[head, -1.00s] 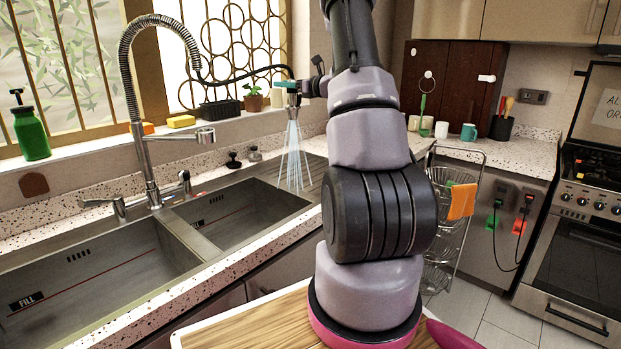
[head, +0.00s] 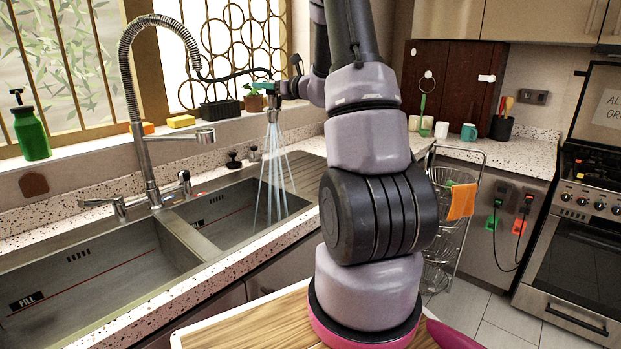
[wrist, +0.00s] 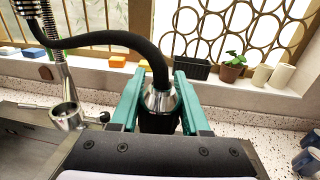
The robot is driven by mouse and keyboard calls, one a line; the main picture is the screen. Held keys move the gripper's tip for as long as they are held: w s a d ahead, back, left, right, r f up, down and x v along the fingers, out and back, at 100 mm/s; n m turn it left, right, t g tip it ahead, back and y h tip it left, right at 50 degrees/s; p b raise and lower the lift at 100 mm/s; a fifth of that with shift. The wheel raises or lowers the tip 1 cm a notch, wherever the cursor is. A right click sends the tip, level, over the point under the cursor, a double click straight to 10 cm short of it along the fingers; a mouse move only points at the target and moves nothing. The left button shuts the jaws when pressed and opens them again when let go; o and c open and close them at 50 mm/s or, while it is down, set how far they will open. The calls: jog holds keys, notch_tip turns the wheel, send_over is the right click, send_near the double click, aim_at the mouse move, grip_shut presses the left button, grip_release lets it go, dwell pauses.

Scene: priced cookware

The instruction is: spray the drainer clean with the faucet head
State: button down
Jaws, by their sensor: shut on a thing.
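My gripper (head: 264,87) is up over the right end of the sink, its teal fingers closed. In the wrist view my gripper (wrist: 156,88) has one finger on each side of the faucet head (wrist: 160,99), a chrome collar on a black hose. The hose (head: 228,77) runs left to the coiled spring faucet (head: 128,75). Several pale water jets (head: 270,165) fan down from the head into the right basin (head: 225,218), near its right end. The drainer (head: 302,172), a grooved steel area, lies right of that basin, partly behind my arm. Any dirt on it is too small to make out.
A black planter (head: 222,108) and potted plant (wrist: 233,66) line the sill behind my gripper. A green soap bottle (head: 31,128) stands far left. The left basin (head: 100,270) is empty.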

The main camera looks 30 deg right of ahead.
jog(key=s+a, duration=0.3)
jog(key=a, duration=0.6)
jog(key=s+a+r, duration=0.1)
jog(key=s+a, duration=0.1)
jog(key=a, duration=0.8)
jog(key=shift+s+a, duration=0.25)
jog(key=shift+s, duration=0.15)
dwell(0.4)
jog(key=x, duration=0.7)
jog(key=shift+w+d, duration=0.3)
jog(key=shift+w, duration=0.1)
dwell(0.5)
jog(key=shift+f, duration=0.25)
dwell(0.6)
jog(key=shift+f, duration=2)
